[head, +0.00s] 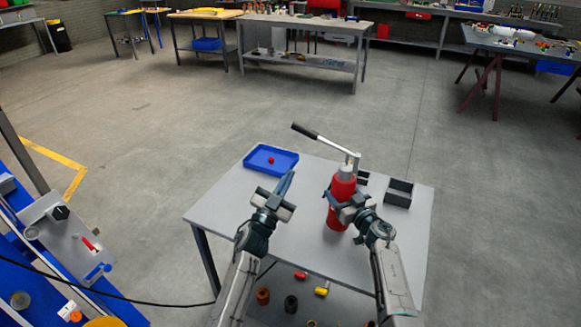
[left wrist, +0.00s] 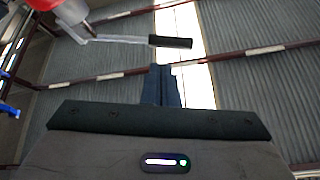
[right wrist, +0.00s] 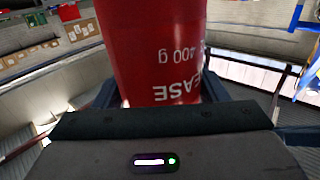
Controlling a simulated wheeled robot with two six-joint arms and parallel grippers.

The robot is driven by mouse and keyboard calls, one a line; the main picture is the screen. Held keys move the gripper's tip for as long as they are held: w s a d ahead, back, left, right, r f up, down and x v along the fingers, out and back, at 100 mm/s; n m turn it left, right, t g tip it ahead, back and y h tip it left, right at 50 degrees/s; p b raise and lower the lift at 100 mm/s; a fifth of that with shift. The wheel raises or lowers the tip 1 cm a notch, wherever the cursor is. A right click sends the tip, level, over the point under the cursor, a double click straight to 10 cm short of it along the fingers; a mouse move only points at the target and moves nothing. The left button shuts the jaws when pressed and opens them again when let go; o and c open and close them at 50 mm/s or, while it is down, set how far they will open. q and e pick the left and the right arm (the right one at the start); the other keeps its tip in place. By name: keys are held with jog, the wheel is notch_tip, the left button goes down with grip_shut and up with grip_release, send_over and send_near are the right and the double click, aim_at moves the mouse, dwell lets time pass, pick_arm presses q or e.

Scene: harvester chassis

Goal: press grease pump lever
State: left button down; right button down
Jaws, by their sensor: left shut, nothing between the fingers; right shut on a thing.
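The grease pump (head: 343,188) is a red cylinder with a grey head, standing on the grey table. Its lever (head: 322,139) reaches up and left from the head and ends in a black grip (head: 304,130). The lever also shows in the left wrist view (left wrist: 125,40). My right gripper (head: 345,205) is shut around the red body, whose lettering shows in the right wrist view (right wrist: 155,50). My left gripper (head: 287,182) is shut and empty, left of the pump and below the lever, apart from both. Its closed fingers show in the left wrist view (left wrist: 161,86).
A blue tray (head: 252,165) with a small red item sits at the table's back left. A dark open box (head: 399,192) stands right of the pump. The grey table top (head: 225,205) is clear at left. Several small coloured parts lie below the front edge.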

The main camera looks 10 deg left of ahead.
pick_arm(q)
notch_tip(320, 180, up, 8)
jog(key=shift+d+r, duration=0.25)
jog(key=shift+d, duration=0.1)
jog(key=x, duration=1.1)
jog(key=shift+w+a+f, duration=0.1)
jog(key=shift+a+f, duration=0.15)
jog(key=shift+f, duration=0.5)
jog(key=shift+a+f, duration=0.2)
jog(key=shift+f, duration=0.5)
jog(key=shift+w+a+f, duration=0.1)
jog(key=shift+a+f, duration=0.15)
jog(key=shift+f, duration=0.5)
jog(key=shift+f, duration=0.1)
